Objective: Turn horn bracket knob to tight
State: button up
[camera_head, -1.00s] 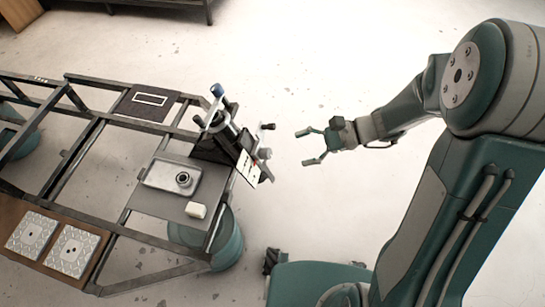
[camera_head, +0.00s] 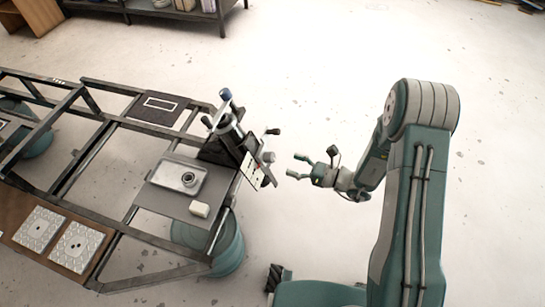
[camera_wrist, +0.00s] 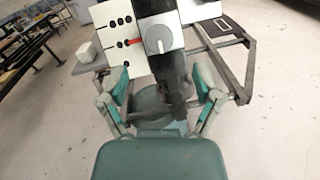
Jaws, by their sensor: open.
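My gripper (camera_head: 293,166) is open and empty, a short gap to the right of the knob. In the wrist view its fingers (camera_wrist: 160,92) spread below the knob, not touching it.
The dark metal frame (camera_head: 112,118) fills the left of the head view. A crank-like handle (camera_head: 272,131) sticks out near the knob. A grey tray with a silver device (camera_head: 178,177) and a white block (camera_head: 200,210) sit nearby. A teal drum (camera_head: 225,250) stands below.

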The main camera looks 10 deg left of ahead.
aim_at(274, 158)
jog(key=a, duration=0.4)
jog(key=w+a, duration=0.1)
jog(key=a, duration=0.2)
jog(key=shift+d, duration=0.1)
grip_shut()
